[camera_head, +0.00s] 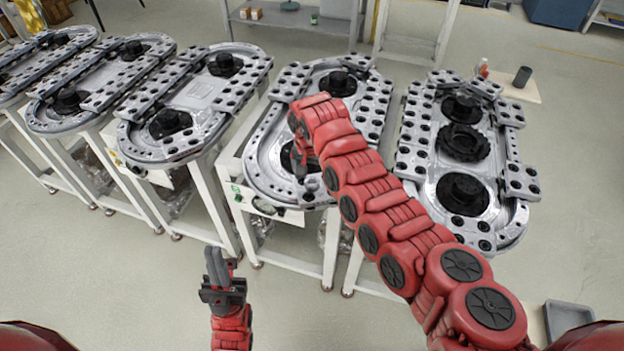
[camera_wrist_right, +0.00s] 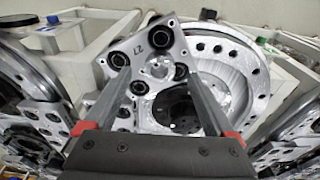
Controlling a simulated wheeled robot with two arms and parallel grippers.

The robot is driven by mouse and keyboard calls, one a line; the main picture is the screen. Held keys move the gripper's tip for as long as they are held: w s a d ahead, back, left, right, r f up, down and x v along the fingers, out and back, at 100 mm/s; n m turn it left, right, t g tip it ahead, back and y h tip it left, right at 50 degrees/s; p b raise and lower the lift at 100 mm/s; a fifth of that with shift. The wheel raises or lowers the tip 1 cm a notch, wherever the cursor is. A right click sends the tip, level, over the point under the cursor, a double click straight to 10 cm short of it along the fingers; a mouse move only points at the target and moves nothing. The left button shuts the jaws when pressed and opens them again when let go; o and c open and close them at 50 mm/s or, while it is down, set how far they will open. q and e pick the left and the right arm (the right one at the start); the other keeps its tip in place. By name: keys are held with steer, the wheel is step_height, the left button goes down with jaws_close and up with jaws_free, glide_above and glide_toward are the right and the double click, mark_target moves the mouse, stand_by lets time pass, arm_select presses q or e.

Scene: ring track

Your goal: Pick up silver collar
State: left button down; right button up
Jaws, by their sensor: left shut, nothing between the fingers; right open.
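In the right wrist view a small silver round piece, which looks like the silver collar (camera_wrist_right: 157,67), sits on a silver plate (camera_wrist_right: 148,45) with black-ringed holes. A small silver piece, likely the same collar (camera_head: 311,184), shows at the near end of the second track from the right in the head view. My right gripper (camera_wrist_right: 155,74) is open, its two fingers on either side of the collar in the picture; I cannot tell whether they touch it. In the head view my arm partly hides it. My left gripper (camera_head: 219,262) is shut and empty, low in front of the tracks.
The oval track (camera_head: 262,170) under my right gripper carries raised blocks and black hubs. Another track (camera_head: 413,165) stands to the right, with a black gear (camera_head: 463,142). Several more tracks stand to the left. A grey tray (camera_head: 568,316) is at lower right. Floor gaps separate the stands.

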mark_target(312, 184)
steer(key=shift+w+f, duration=0.15)
steer(key=shift+f, duration=1.1)
steer(key=shift+d, duration=0.1)
jaws_close()
